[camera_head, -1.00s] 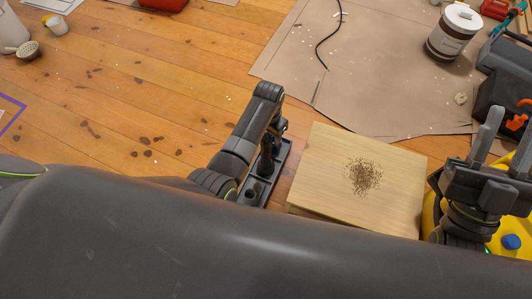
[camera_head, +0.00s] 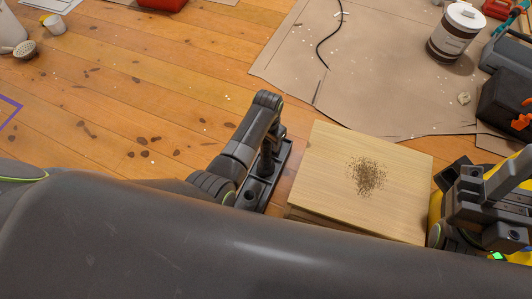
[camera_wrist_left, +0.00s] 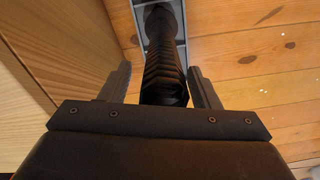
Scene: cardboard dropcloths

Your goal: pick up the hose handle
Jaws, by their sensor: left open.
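The hose handle (camera_wrist_left: 165,70) is a black ribbed grip in the left wrist view, standing on a grey tray (camera_wrist_left: 203,32). In the head view the dark handle (camera_head: 266,166) rises from the tray (camera_head: 250,201), partly hidden by my left arm. My left gripper (camera_head: 278,130) is folded down over it. In the wrist view its open fingers are on either side of the handle, with a narrow gap showing. My right gripper (camera_head: 490,180) is at the right edge, fingers apart, with nothing seen between them.
A pale wooden box (camera_head: 335,165) with dark crumbs on top stands just right of the tray. A yellow object (camera_head: 434,212) is partly behind my right gripper. A cardboard dropcloth (camera_head: 385,85) holds a labelled jar (camera_head: 455,35) and a black toolbox (camera_head: 505,100).

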